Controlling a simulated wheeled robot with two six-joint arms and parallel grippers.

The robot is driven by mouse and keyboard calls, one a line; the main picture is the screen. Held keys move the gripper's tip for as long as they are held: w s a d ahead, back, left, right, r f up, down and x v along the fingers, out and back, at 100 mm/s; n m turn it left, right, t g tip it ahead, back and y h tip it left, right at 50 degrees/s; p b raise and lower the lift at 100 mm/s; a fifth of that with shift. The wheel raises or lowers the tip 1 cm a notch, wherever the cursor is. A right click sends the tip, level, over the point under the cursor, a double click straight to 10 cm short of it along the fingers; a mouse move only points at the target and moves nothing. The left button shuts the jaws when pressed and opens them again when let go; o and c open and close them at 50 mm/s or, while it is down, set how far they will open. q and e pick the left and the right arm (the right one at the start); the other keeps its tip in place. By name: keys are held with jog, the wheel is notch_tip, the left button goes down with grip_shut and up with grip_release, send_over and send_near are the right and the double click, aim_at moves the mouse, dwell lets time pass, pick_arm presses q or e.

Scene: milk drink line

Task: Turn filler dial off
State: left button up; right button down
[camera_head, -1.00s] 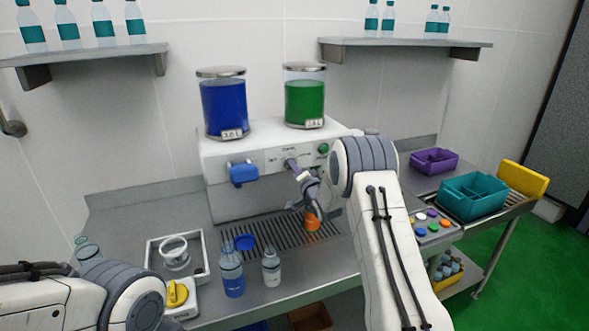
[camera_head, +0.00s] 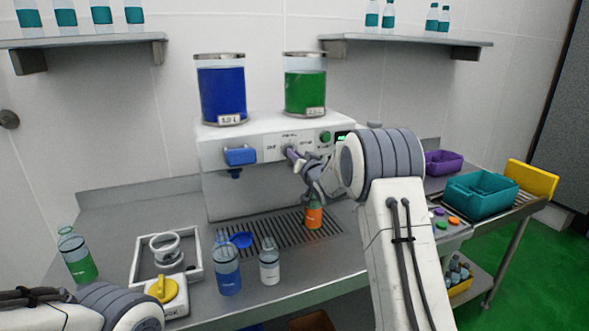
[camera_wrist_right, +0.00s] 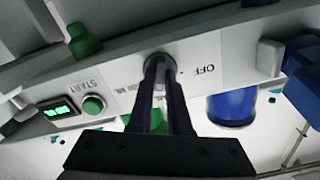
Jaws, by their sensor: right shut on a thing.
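The filler machine (camera_head: 222,150) stands against the back wall with a blue tank and a green tank on top. Its dial (camera_wrist_right: 160,66) is on the front panel between the blue spout and the green button. My right gripper (camera_head: 297,160) reaches the panel and is shut on the dial; the fingers cover most of the dial in the wrist view. The OFF label (camera_wrist_right: 205,70) shows beside it. I cannot tell the exact dial setting. Of my left arm, only part shows at the lower left; its gripper is out of view.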

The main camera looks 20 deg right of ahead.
jog(key=n+b, duration=1.4)
jog(key=n, duration=0.2)
jog(key=shift+a+f, duration=0.1)
jog(key=shift+b, duration=0.3)
jog(key=c, duration=0.9)
grip_release()
jog(key=shift+o, duration=0.2)
